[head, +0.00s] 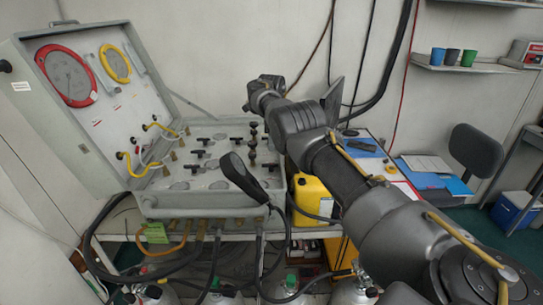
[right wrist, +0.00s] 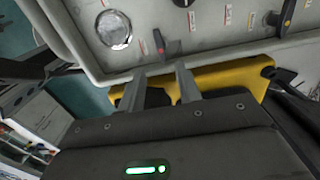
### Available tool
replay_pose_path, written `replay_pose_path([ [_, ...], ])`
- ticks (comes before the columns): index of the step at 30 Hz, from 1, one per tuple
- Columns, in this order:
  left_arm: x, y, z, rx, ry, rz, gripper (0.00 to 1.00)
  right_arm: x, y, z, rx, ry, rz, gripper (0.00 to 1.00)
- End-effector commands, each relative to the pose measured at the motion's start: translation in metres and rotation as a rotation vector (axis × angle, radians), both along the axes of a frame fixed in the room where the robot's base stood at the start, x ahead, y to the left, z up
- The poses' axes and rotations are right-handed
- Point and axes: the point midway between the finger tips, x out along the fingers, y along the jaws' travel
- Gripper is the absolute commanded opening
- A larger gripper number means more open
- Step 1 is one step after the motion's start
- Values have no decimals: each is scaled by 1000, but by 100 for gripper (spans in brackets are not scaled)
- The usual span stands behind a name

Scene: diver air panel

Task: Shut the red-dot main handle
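The red-dot main handle (right wrist: 160,43) is a small dark lever with a red mark, upright in the picture, near the panel's edge in the right wrist view. My right gripper (right wrist: 160,72) is open, its two fingers apart. The handle lies beyond the fingertips, roughly in line with the gap; nothing shows between the fingers. In the head view my right arm reaches over the right side of the grey air panel (head: 170,200). The fingertips are not clear there, and I cannot pick out the red-dot handle. My left gripper is not in view.
A handle with an orange-yellow dot (right wrist: 287,20) and a round gauge (right wrist: 114,29) flank the red-dot handle. A yellow container (head: 315,197) stands right of the panel. Several black T-handles (head: 197,154) and a black paddle-shaped thing (head: 240,175) are on or before the panel. Hoses hang in front.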

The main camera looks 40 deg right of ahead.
Motion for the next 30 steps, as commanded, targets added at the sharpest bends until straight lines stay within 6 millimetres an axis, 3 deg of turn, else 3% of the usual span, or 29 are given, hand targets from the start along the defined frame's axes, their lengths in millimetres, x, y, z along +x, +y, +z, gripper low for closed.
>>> replay_pose_path([
  [7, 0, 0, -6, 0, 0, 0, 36, 0, -1, 24, -1, 1, 0, 34],
  [24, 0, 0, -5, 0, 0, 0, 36, 0, 0, 27, 0, 1, 0, 34],
  [27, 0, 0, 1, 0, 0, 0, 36, 0, 0, 34, 0, 0, 0, 34],
  [30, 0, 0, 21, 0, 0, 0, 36, 0, 0, 54, 0, 0, 0, 34],
])
